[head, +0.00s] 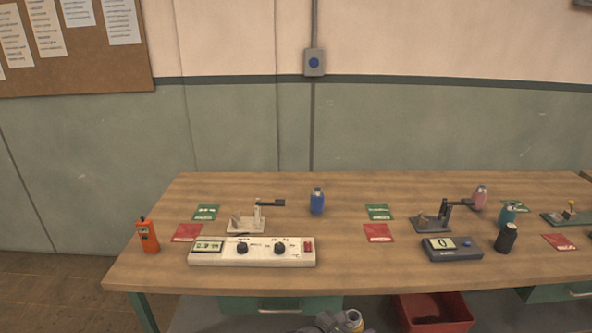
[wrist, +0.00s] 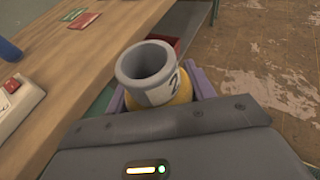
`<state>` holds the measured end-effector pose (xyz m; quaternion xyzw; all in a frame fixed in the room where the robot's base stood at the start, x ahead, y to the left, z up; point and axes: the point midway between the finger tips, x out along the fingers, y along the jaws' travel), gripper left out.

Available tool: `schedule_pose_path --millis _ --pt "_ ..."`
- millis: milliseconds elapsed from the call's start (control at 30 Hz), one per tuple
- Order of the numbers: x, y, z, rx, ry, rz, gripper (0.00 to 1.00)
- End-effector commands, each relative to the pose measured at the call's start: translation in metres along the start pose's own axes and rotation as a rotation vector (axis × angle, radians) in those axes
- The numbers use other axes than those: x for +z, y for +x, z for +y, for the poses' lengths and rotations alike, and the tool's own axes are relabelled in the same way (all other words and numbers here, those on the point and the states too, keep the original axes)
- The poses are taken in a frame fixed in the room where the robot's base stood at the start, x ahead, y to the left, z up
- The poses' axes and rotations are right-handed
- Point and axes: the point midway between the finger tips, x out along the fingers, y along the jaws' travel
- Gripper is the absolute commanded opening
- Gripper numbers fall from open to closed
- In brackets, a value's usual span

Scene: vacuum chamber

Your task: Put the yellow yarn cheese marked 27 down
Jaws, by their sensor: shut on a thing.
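The yellow yarn cheese (wrist: 178,92) is in my gripper (wrist: 160,94). The wrist view shows its grey tube end with an open hollow top, a white label with a "2" partly visible, and yellow yarn below. The purple fingers are shut on it from both sides. The rest of the label and the cheese's lower part are hidden.
The wooden table (head: 345,268) holds a white control box (head: 270,252), an orange handheld device (head: 147,237), a dark meter (head: 450,248), small stands, red and green cards, and blue (head: 317,201), pink, teal and black cylinders. A red bin (head: 433,310) is below. The front middle strip is bare.

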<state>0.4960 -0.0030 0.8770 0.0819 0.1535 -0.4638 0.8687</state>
Motion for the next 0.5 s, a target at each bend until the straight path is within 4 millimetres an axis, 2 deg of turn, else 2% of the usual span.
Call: schedule_pose_path --millis 300,500 --pt "-0.037 0.014 0.011 0.171 -0.068 -0.003 0.29" --pt "-0.049 0.024 0.019 0.312 -0.116 -0.002 0.29"
